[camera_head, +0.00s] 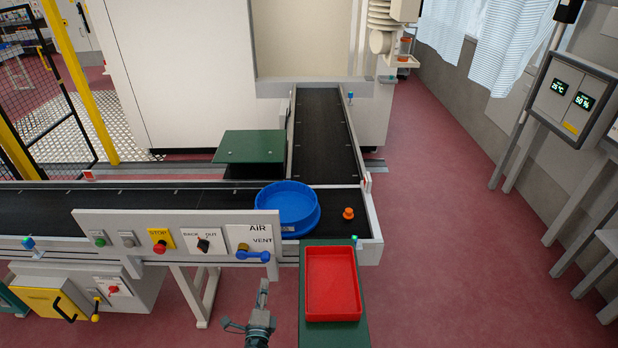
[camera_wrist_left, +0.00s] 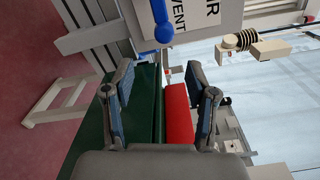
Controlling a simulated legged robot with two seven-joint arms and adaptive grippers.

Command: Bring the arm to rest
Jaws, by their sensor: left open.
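My left gripper (camera_head: 248,327) is at the bottom middle of the head view, left of the green stand and below the conveyor's front panel. In the left wrist view its two fingers (camera_wrist_left: 161,105) are spread apart with nothing between them. The red tray (camera_wrist_left: 178,115) and green stand (camera_wrist_left: 143,110) show beyond the fingers. In the head view the red tray (camera_head: 333,285) looks empty and sits on the green stand (camera_head: 335,333). My right gripper is not in view.
A blue round bin (camera_head: 287,208) and a small orange piece (camera_head: 348,213) are on the black conveyor (camera_head: 325,150). The control panel (camera_head: 180,235) with a blue valve handle (camera_head: 251,254) is close to my left gripper. Red floor (camera_head: 450,260) is open to the right.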

